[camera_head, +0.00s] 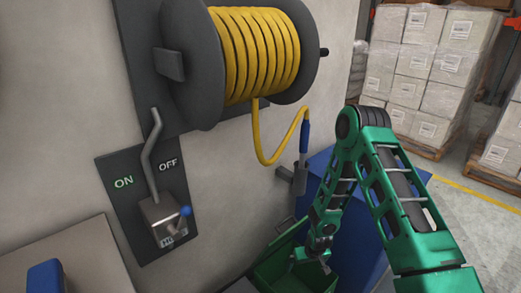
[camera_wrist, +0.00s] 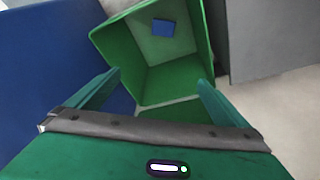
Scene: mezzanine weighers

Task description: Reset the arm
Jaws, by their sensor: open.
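My green arm (camera_head: 395,195) rises from the lower right of the head view, bends at a high elbow and reaches down to the left. My gripper (camera_head: 320,262) is at its lower end, over a green bin (camera_head: 272,272). In the wrist view my gripper (camera_wrist: 158,82) has its two green fingers spread wide with nothing between them. The green bin (camera_wrist: 204,45) lies beyond the fingertips, its open side facing the camera. A small blue block (camera_wrist: 162,28) lies inside it. I cannot tell whether a finger touches the bin.
A blue cabinet (camera_head: 358,255) stands behind and beside my arm. On the wall are a yellow hose reel (camera_head: 255,55), its hanging hose end in a holder (camera_head: 293,178), and an ON/OFF lever panel (camera_head: 160,200).

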